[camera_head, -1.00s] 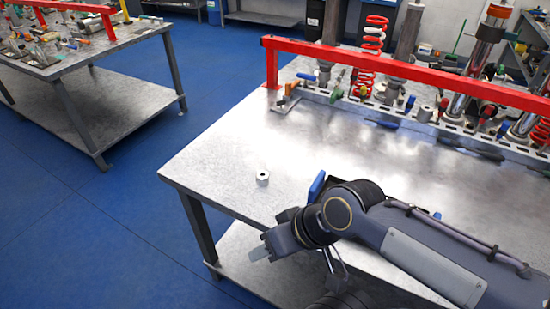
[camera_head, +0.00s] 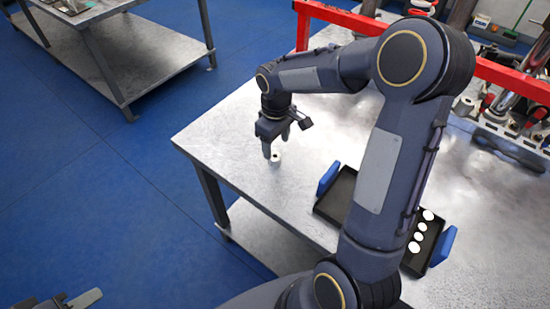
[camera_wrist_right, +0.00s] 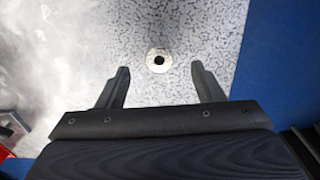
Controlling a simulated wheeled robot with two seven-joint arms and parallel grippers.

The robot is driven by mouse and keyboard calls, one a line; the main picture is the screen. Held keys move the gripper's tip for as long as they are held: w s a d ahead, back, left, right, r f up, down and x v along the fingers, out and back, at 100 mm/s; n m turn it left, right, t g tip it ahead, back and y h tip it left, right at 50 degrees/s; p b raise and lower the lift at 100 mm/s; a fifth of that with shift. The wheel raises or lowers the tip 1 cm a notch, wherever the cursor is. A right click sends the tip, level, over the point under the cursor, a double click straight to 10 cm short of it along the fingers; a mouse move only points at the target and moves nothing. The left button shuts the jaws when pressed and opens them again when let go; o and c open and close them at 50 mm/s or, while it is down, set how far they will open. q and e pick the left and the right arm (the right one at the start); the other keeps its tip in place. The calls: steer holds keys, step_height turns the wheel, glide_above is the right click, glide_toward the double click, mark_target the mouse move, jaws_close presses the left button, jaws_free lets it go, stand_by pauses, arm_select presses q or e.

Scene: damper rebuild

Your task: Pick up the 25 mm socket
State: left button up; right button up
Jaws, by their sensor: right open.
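The 25 mm socket (camera_head: 276,162) is a small, pale metal ring standing on the bench near its left edge. In the right wrist view the socket (camera_wrist_right: 151,68) shows from above as a bright ring with a dark hole. My right gripper (camera_head: 276,148) points down over it with fingers open. In the right wrist view the open fingers (camera_wrist_right: 160,70) stand left and right of the socket, with gaps on both sides. Whether the fingertips are down at its height is unclear. My left gripper (camera_head: 80,299) shows only partly at the bottom left edge, and its opening cannot be made out.
A black tray (camera_head: 325,208) with blue handles lies right of the socket, partly behind my right arm, holding several white round pieces. A red frame (camera_head: 505,80) and a rack of parts stand at the back. The bench (camera_head: 225,135) around the socket is clear.

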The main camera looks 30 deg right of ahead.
mark_target(275, 157)
steer(key=f, duration=0.4)
steer(key=f+p, duration=0.1)
steer(key=f, duration=0.2)
steer(key=shift+w, duration=0.35)
steer(key=shift+r, duration=0.1)
steer(key=c, duration=1.1)
